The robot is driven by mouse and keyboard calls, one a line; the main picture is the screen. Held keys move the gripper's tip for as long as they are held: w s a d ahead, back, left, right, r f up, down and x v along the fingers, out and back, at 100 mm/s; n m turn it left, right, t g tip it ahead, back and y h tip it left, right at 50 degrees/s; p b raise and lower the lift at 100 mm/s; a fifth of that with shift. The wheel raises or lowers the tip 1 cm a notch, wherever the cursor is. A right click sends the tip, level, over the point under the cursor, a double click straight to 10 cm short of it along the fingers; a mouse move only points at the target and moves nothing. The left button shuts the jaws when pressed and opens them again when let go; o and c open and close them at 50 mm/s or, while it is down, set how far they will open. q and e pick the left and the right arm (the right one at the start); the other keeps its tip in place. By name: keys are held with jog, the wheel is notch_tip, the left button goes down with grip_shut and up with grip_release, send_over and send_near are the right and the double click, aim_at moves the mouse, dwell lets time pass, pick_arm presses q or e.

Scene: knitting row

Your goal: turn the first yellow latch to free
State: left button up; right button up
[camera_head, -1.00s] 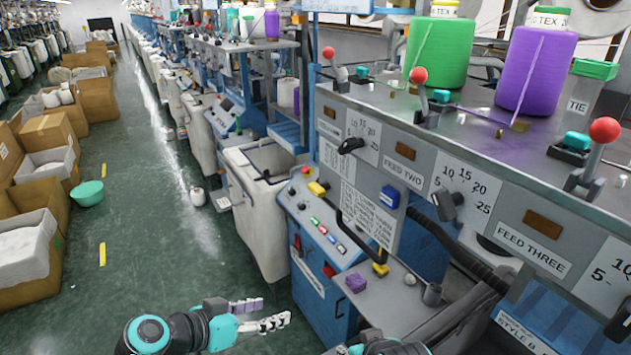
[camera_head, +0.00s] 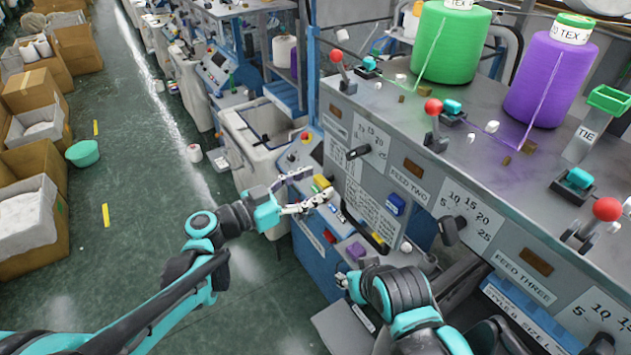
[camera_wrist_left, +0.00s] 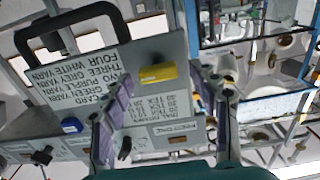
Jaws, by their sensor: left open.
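A yellow latch (camera_head: 321,182) sits at the upper left of the lettered card panel (camera_head: 355,207). It also shows in the left wrist view (camera_wrist_left: 157,73), lying sideways between my finger pads. A second yellow latch (camera_head: 377,240) sits at the panel's lower right. My left gripper (camera_head: 311,189) is open and empty, its fingers spread on either side of the upper latch. I cannot tell whether they touch it. In the left wrist view the gripper's (camera_wrist_left: 160,76) purple pads stand apart. My right gripper (camera_head: 342,280) is low in the picture, mostly behind its own arm, its opening unclear.
A black handle (camera_wrist_left: 45,35) stands out from the panel. A blue block (camera_head: 395,204) and a dial (camera_head: 447,230) are close by at right. Red-knobbed levers (camera_head: 433,107) and yarn cones (camera_head: 449,45) stand on the machine top.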

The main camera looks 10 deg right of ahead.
pick_arm(q)
jog(key=shift+d, duration=0.4)
jog(key=shift+w, duration=0.1)
jog(key=c, duration=1.2)
jog(key=shift+o, duration=0.2)
